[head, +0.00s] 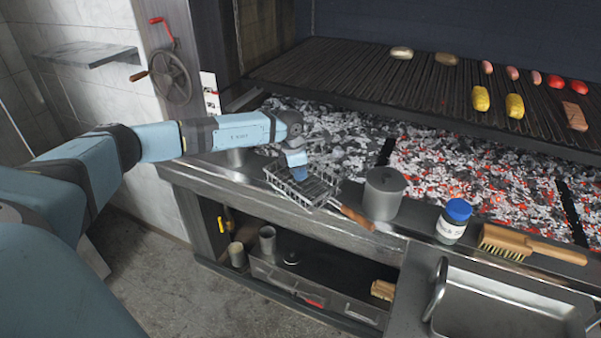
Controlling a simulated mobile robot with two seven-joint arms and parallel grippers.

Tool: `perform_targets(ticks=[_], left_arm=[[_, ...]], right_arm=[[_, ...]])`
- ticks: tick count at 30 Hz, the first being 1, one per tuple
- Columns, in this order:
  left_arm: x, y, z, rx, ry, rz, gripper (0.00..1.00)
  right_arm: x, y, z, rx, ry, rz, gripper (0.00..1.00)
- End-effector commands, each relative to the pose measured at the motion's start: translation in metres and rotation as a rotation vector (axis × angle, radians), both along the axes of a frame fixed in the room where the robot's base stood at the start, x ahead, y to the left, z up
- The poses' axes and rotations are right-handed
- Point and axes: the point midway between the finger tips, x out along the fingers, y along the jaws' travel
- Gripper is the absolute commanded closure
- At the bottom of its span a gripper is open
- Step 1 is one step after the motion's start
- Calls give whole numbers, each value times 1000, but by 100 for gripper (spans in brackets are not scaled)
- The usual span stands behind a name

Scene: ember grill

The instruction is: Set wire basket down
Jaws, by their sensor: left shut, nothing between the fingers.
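The wire basket (318,190) is a dark wire grill basket with a wooden handle (357,218). It lies on the steel front ledge (225,172) of the grill, beside the coals, with its handle pointing right and toward me. My left gripper (298,178) points down right at the basket's left part, shut with nothing held. I cannot tell whether its tips touch the wires; the fingertips are small here. My right gripper is not in view.
Glowing coals (450,175) lie behind. Food sits on the grate (350,62) above. A crank wheel (171,77) is at left.

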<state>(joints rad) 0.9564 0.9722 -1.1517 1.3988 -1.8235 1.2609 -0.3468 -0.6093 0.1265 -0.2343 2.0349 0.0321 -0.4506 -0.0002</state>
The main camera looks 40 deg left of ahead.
Motion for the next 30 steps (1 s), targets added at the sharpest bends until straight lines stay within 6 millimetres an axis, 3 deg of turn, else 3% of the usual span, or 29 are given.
perform_targets(ticks=[5,19,30], left_arm=[[-3,8,1,4,2,3,100],[-78,71,2,3,-1,2,100],[-90,82,4,0,-4,0,100]], right_arm=[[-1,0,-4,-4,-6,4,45],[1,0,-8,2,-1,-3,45],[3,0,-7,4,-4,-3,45]])
